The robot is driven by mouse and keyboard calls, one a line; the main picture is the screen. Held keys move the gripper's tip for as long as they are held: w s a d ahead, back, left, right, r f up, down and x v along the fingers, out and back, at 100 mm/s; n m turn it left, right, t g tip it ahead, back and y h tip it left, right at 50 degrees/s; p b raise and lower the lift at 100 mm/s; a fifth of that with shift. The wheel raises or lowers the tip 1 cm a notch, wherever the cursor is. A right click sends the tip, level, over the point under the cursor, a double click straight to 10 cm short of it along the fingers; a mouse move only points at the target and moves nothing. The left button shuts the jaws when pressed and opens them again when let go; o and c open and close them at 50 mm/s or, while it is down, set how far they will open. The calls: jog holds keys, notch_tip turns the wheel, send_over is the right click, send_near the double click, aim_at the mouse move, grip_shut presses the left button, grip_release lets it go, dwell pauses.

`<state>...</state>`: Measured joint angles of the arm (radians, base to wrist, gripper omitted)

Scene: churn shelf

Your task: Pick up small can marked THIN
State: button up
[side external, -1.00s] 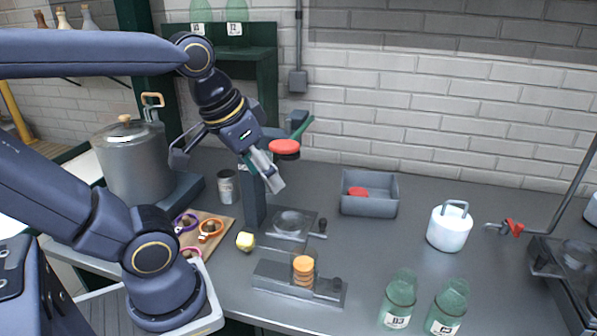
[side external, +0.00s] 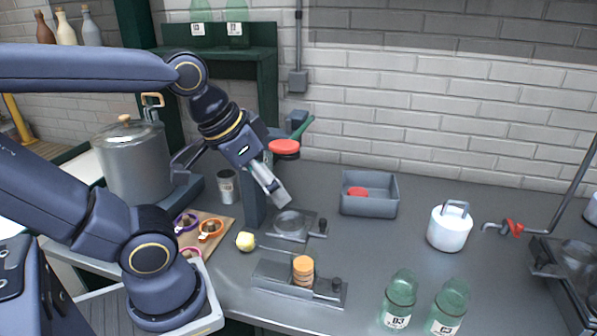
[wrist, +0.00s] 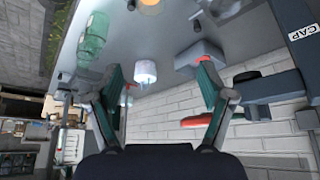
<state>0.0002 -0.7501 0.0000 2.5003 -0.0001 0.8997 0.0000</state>
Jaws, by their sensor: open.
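A small grey metal can (side external: 228,190) with a pale label stands upright on the counter, left of the dark post. The label's lettering is too small to read, so I cannot confirm that it says THIN. My gripper (side external: 273,188) is in the air to the right of the can, its fingers pointing down and right, in front of the post. In the wrist view my gripper (wrist: 160,85) shows two spread fingers with nothing between them. I cannot pick out the can in the wrist view.
A large lidded pot (side external: 137,165) stands left of the can, and a board (side external: 222,236) with coloured rings lies in front. A dark post (side external: 254,207) and red-topped paddle (side external: 285,147) are close to my gripper. A grey bin (side external: 369,207) and white pot (side external: 450,232) stand right.

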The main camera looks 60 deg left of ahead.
jog(key=shift+r, duration=0.1)
notch_tip(320, 180, up, 6)
jog(key=f, duration=0.1)
jog(key=w+a+r+n+g, duration=0.1)
jog(key=w+a+r+n, duration=0.15)
jog(key=a, duration=0.35)
jog(key=w+a+r+n+g, duration=0.1)
jog(key=w+a, duration=0.3)
jog(key=a, duration=0.6)
jog(key=a+n+g, duration=0.1)
jog(key=a, duration=0.4)
jog(key=a+n+g, duration=0.1)
jog(key=a, duration=0.4)
jog(key=shift+w+f+y, duration=0.15)
jog(key=shift+w+y, duration=0.15)
jog(key=shift+w, duration=0.05)
jog(key=n+g, duration=0.2)
send_over(225, 171)
jog(key=d, duration=0.3)
notch_tip(225, 171, down, 3)
jog(key=a+f, duration=0.1)
jog(key=f, duration=2.2)
jog(key=shift+s+d+f, duration=0.15)
jog(key=shift+s+f, duration=0.05)
jog(key=shift+f, duration=0.15)
jog(key=shift+d+f, duration=0.15)
jog(key=shift+f, duration=2.65)
